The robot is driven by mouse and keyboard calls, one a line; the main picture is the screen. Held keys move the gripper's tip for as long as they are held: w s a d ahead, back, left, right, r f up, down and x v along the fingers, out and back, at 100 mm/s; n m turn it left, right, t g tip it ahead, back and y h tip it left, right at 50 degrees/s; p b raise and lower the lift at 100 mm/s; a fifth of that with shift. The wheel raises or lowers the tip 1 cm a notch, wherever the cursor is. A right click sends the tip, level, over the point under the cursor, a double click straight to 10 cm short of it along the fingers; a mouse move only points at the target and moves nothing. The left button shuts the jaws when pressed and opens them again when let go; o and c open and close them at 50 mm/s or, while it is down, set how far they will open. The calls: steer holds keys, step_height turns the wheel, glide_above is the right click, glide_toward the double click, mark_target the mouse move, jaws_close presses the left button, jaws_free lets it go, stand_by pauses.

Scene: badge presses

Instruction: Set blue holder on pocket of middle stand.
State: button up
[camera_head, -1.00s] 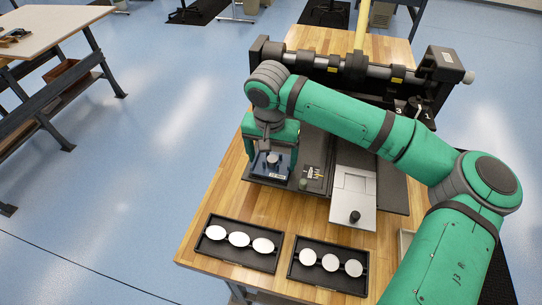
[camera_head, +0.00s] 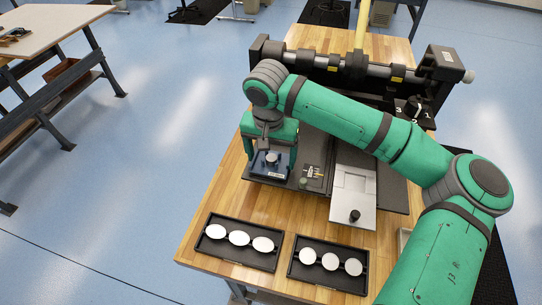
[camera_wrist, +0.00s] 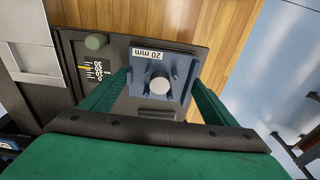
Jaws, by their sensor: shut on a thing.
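The blue holder (camera_head: 271,171), marked "20 mm", has a pale round post in its middle. In the wrist view the holder (camera_wrist: 171,87) sits between the two green fingers of my gripper (camera_wrist: 160,92), which is shut on it. In the head view my gripper (camera_head: 271,158) points down over the left end of a dark plate (camera_head: 263,181). The holder is at or just above this plate; I cannot tell whether it touches. I cannot make out a pocket under it, and which part is the middle stand is unclear.
A silver slide with a black knob (camera_head: 354,216) lies right of the holder. A green button (camera_wrist: 95,41) and a scale (camera_wrist: 93,70) are beside it. Two black trays (camera_head: 238,255) (camera_head: 326,280) of white discs lie at the front. A dark roller press (camera_head: 350,68) spans the back.

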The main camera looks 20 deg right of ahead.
stand_by(0.3)
steer(key=o, duration=1.2)
steer(key=shift+r, duration=0.1)
step_height(320, 180, up, 10)
steer(key=s, duration=0.1)
steer(key=shift+a+r, duration=0.25)
steer(key=shift+a, duration=0.05)
